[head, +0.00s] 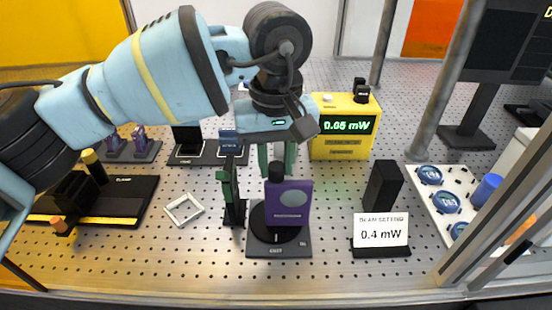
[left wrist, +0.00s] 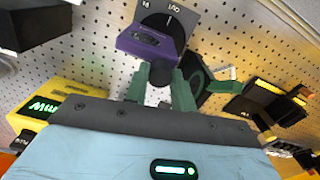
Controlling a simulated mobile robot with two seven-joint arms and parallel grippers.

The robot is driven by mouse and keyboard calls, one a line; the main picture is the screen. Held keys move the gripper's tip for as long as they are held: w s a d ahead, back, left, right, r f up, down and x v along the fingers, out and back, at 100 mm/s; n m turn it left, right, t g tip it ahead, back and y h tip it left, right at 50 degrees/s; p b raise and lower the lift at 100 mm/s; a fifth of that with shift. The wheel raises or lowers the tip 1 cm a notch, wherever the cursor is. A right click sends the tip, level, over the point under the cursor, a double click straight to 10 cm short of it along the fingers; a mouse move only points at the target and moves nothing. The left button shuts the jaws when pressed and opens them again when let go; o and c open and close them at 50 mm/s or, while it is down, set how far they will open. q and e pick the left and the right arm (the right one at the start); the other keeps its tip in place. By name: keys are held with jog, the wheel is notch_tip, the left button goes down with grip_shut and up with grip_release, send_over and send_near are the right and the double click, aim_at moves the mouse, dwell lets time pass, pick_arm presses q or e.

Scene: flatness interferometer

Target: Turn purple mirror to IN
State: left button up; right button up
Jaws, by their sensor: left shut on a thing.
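The purple mirror (head: 289,206) stands upright on a dark round turntable over a square base plate (head: 263,250). The plate's front edge reads OUT, with IN at its right corner. My left gripper (head: 277,168) reaches down from above, its green fingers shut on the black knob (head: 276,173) on top of the mirror. In the left wrist view, the fingers (left wrist: 161,88) close around the knob (left wrist: 160,72), with the purple mirror (left wrist: 145,44) just beyond. A white line on the turntable points toward the labelled edge; I cannot tell exactly which label it meets. My right gripper is out of view.
A green mount (head: 228,193) stands close left of the mirror. The yellow meter (head: 343,128) behind reads 0.05 mW. A sign (head: 381,230) at right reads 0.4 mW, in front of a black block (head: 383,187). A white square frame (head: 183,209) lies at left.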

pick_arm(q)
jog(key=shift+r+n, duration=0.1)
jog(key=shift+n, duration=0.3)
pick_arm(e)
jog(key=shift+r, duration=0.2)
pick_arm(q)
jog(key=n+p, duration=0.1)
jog(key=n, duration=0.2)
jog(key=shift+r, duration=0.1)
jog(key=n+p, duration=0.2)
jog(key=n, duration=0.2)
jog(key=shift+n, duration=0.5)
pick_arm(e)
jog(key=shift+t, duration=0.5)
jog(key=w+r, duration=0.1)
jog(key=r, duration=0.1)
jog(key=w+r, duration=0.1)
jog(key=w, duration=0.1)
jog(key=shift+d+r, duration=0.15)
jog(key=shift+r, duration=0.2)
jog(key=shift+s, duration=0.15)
pick_arm(q)
jog(key=o, duration=1)
